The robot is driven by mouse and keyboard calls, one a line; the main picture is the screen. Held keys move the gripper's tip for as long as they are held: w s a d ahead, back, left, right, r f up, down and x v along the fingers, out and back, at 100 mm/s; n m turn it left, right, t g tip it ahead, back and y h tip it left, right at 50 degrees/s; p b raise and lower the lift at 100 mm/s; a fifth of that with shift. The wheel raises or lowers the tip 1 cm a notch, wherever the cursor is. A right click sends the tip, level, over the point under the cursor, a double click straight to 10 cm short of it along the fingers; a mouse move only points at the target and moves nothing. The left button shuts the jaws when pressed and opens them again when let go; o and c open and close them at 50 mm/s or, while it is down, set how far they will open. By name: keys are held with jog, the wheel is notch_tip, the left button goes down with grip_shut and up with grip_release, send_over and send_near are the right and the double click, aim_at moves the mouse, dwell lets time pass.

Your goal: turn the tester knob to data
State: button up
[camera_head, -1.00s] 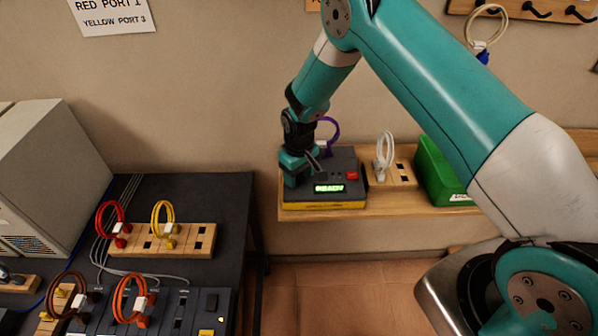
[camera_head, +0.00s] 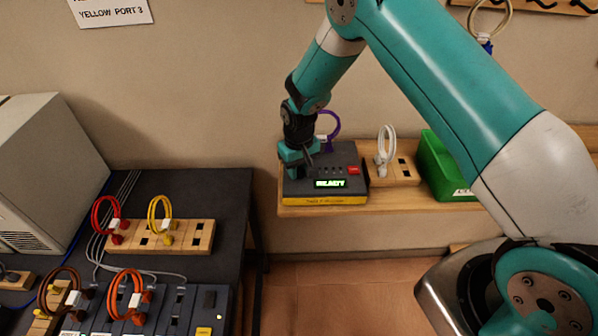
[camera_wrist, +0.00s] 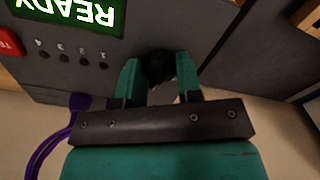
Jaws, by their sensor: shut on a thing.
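The tester (camera_head: 325,192) is a dark grey box with a yellow base on the wooden shelf. Its lit green display (camera_head: 330,183) reads READY, and a red button (camera_head: 353,171) sits at its right. In the wrist view the display (camera_wrist: 75,12) appears upside down, beside a row of numbered holes. My gripper (camera_wrist: 160,75) is shut on the black round knob (camera_wrist: 157,64), with one teal finger on each side. In the head view my gripper (camera_head: 298,165) is over the tester's left side and hides the knob. The knob's pointer and position labels cannot be made out.
A purple cable (camera_head: 331,128) rises behind the tester. A white cable on a wooden block (camera_head: 398,172) and a green bin (camera_head: 445,165) stand to its right. A dark table (camera_head: 190,190) at left holds red, yellow, brown and orange cables.

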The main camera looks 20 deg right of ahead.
aim_at(299, 168)
jog(key=m+b, duration=0.2)
jog(key=m, duration=0.2)
jog(key=shift+w+f+b, duration=0.1)
jog(key=shift+b, duration=0.25)
jog(key=shift+m+b, duration=0.7)
jog(key=shift+m, duration=0.9)
jog(key=shift+r, duration=0.2)
jog(key=o, duration=0.9)
jog(key=shift+o, duration=0.2)
notch_tip(299, 168, up, 17)
jog(key=b, duration=0.4)
jog(key=shift+r, duration=0.15)
